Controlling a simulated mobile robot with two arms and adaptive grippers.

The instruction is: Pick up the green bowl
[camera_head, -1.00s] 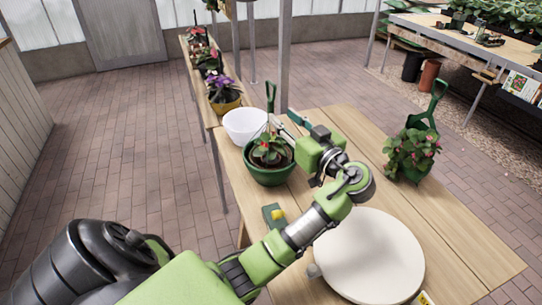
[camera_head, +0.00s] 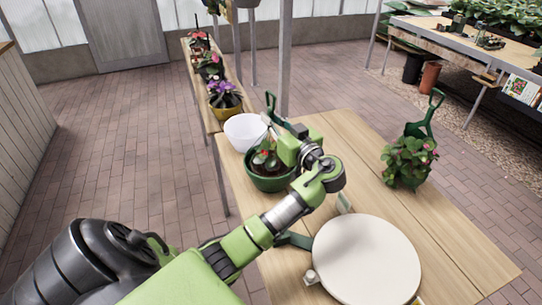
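The green bowl (camera_head: 268,183) stands on the near wooden table, with soil and a leafy plant with red in it. My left arm comes in from the lower left and bends back over the table. My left gripper (camera_head: 272,122) is above the far right part of the bowl's rim, close to the plant. Its fingers are small and overlap the plant and a green tool handle behind, so their opening and any contact with the bowl are unclear. My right gripper is not in view.
A white bowl (camera_head: 243,132) stands just behind the green bowl. A round cream disc (camera_head: 367,262) lies at the front of the table. A potted pink-flowered plant (camera_head: 408,162) and a green shovel (camera_head: 425,122) are at right. Table between them is clear.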

